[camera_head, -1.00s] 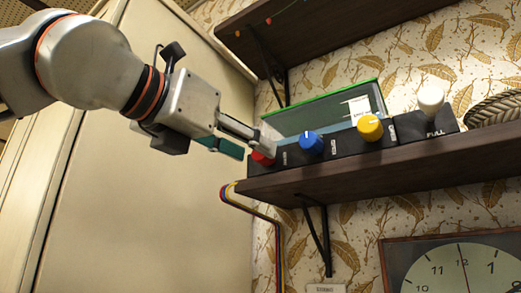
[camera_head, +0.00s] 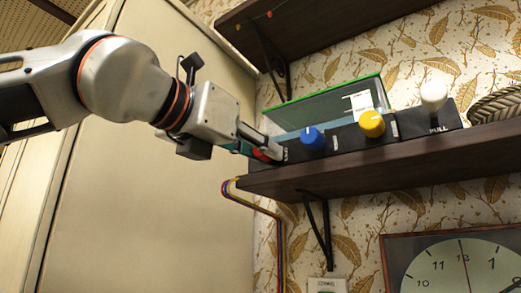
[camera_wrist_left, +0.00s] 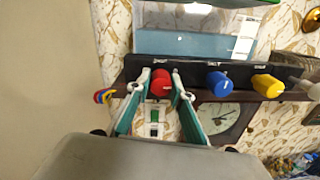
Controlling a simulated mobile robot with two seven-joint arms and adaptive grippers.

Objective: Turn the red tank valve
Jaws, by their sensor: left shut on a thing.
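The red tank valve (camera_wrist_left: 161,83) is a red knob at the left end of a black panel on the wooden shelf. In the left wrist view it sits between the two fingers of my left gripper (camera_wrist_left: 160,92), which is shut on it. In the head view the left gripper (camera_head: 262,148) reaches in from the left, and its fingers hide most of the red knob (camera_head: 261,156). My right gripper is not in view.
To the right on the panel are a blue knob (camera_head: 312,139), a yellow knob (camera_head: 371,124) and a white knob (camera_head: 434,96). A clear tank with a green rim (camera_head: 325,93) stands behind. A clock (camera_head: 455,265) hangs below the shelf (camera_head: 380,158), and another shelf (camera_head: 330,22) is above.

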